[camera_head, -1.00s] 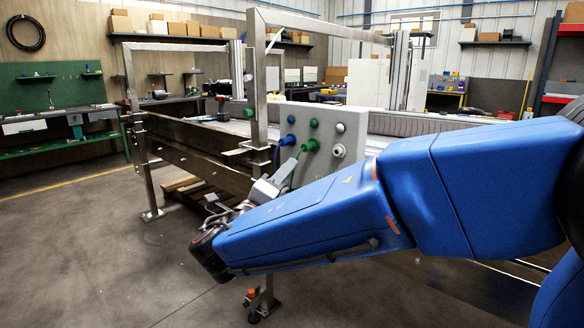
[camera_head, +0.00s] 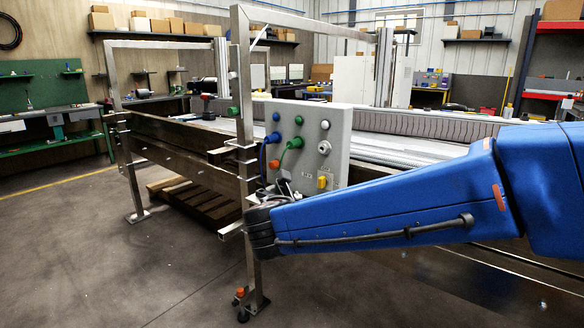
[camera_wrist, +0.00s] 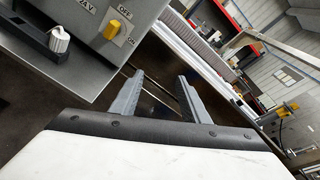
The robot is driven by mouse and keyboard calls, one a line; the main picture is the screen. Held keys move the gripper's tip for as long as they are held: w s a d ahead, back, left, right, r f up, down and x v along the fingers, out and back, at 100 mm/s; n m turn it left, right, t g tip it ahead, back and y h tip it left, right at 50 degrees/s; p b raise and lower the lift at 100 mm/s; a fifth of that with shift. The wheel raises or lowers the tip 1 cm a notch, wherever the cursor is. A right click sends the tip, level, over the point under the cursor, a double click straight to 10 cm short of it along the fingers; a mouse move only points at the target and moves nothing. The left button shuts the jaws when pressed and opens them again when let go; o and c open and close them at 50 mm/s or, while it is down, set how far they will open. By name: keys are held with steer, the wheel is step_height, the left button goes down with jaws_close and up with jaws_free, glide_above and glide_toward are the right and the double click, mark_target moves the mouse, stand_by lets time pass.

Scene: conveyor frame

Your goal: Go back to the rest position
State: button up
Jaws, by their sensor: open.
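My gripper (camera_wrist: 158,98) shows in the wrist view with its two grey fingers apart and nothing between them. In the head view my blue arm reaches in from the right, and its dark wrist is just below the grey control panel (camera_head: 340,150). The gripper itself is mostly hidden there behind the wrist. The panel also shows in the wrist view (camera_wrist: 85,75), to the left of the fingers and apart from them.
The metal conveyor frame (camera_head: 246,90) stands upright beside the panel. Blue and green plugs (camera_head: 294,143) with cables sit on the panel. A wooden pallet (camera_head: 195,196) lies under the conveyor. The floor (camera_head: 90,265) at the front left is clear.

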steer(key=s+d+f+m+g+y, duration=0.1)
steer(key=s+d+f+m+g, duration=0.4)
steer(key=d+m, duration=0.35)
steer(key=s+d+f+m+g+y, duration=0.1)
steer(key=s+d+f+m+g, duration=0.2)
steer(key=s+d+f+m, duration=0.5)
steer(key=s+f+m+y, duration=0.3)
steer(key=s+m+y, duration=0.4)
steer(key=s+m, duration=0.5)
steer(key=m, duration=0.6)
steer(key=shift+d+y, duration=0.4)
